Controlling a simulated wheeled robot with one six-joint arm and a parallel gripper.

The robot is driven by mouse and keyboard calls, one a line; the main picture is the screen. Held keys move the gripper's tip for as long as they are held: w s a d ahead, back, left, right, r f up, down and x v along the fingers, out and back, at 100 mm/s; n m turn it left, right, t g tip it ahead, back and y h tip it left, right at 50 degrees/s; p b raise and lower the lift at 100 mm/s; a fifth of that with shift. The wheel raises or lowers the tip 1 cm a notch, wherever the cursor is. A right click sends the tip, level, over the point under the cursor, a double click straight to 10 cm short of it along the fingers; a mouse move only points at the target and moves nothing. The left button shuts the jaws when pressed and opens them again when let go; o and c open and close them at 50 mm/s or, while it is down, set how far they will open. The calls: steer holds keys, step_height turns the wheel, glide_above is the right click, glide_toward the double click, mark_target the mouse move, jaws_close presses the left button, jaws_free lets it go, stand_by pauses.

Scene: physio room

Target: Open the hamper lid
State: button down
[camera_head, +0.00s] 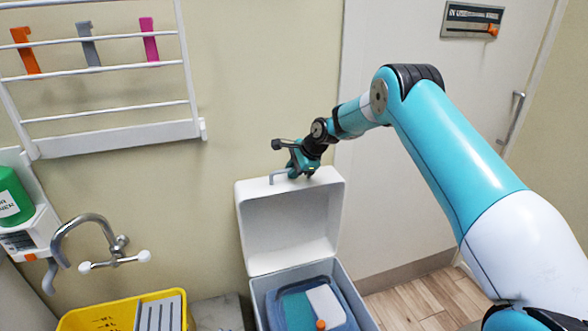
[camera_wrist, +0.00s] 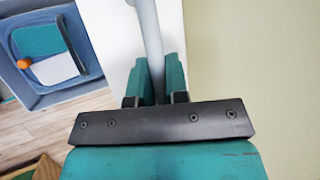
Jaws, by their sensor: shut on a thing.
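The white hamper lid (camera_head: 290,222) stands raised, roughly upright, at the back of the hamper (camera_head: 254,290) in the head view. Its grey bar handle (camera_head: 279,174) is at the lid's top edge. My gripper (camera_head: 296,173) is at that edge, on the handle. In the wrist view my gripper (camera_wrist: 158,85) is shut with its teal fingers on either side of the grey handle (camera_wrist: 150,35). The open hamper shows folded blue and teal cloths and a white piece with an orange knob inside; it also shows in the wrist view (camera_wrist: 88,86).
A yellow bin (camera_head: 85,318) with a grey slatted piece stands left of the hamper, below a wall tap (camera_head: 115,250). A white rack (camera_head: 115,140) hangs on the wall. A door (camera_head: 430,150) is behind my arm. Wooden floor (camera_head: 425,300) is clear at the right.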

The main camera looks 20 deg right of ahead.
steer(key=shift+w+a+f, duration=0.1)
steer(key=shift+w, duration=0.15)
steer(key=c, duration=1.1)
jaws_free()
steer(key=b+v, duration=0.3)
steer(key=v, duration=1.4)
steer(key=shift+s+d, duration=0.15)
steer(key=shift+d, duration=0.1)
